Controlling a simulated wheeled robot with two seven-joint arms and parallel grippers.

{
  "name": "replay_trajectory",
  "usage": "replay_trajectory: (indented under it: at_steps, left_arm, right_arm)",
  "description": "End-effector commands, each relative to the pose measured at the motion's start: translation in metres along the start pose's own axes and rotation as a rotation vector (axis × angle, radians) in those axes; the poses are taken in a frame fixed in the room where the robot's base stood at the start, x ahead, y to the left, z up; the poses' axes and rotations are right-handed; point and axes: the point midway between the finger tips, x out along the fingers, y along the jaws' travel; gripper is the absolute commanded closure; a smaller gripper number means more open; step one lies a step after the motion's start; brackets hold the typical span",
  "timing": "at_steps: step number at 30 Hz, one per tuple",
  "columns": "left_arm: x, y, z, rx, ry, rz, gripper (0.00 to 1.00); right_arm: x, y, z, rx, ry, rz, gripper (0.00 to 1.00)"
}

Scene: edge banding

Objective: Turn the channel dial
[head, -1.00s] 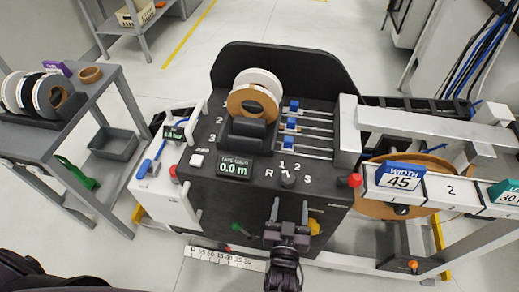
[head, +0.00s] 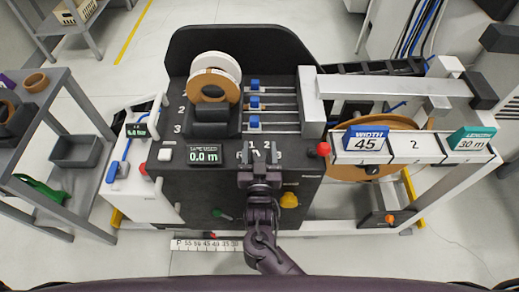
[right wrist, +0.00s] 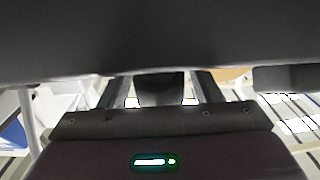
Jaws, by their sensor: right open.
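The channel dial is on the black sloped panel of the machine (head: 190,190), amid the marks R, 1, 2 and 3. In the head view my right gripper (head: 260,160) is over that spot and hides most of the dial, so its pointer setting cannot be read. The right gripper is open, its fingers either side of the dial's place. In the right wrist view a dark block (right wrist: 160,84), probably the dial, shows between the two fingers; contact cannot be told. My left gripper is not in view.
A tape display (head: 205,155) reading 0.0 m and a white button (head: 165,154) are left of the gripper. A red knob (head: 323,149) is to the right, a yellow knob (head: 289,200) below right. Blue sliders (head: 254,103) and tape rolls (head: 212,85) stand behind.

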Motion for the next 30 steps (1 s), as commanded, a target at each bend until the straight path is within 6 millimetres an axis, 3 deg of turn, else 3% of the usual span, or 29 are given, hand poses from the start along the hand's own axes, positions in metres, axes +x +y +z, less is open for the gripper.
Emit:
replay_trajectory:
  at_steps: [2,12,20,30]
  left_arm:
    - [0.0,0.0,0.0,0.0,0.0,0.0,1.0]
    - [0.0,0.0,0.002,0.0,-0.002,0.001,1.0]
    - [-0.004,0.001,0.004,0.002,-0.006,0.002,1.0]
    - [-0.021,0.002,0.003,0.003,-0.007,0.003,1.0]
  right_arm:
    - [0.0,0.0,0.0,0.0,0.0,0.0,0.44]
    - [-0.001,0.0,0.0,0.0,0.0,0.0,0.86]
    - [-0.001,0.0,-0.001,-0.004,0.0,-0.035,0.86]
    - [-0.001,-0.002,-0.001,-0.008,-0.001,-0.25,0.86]
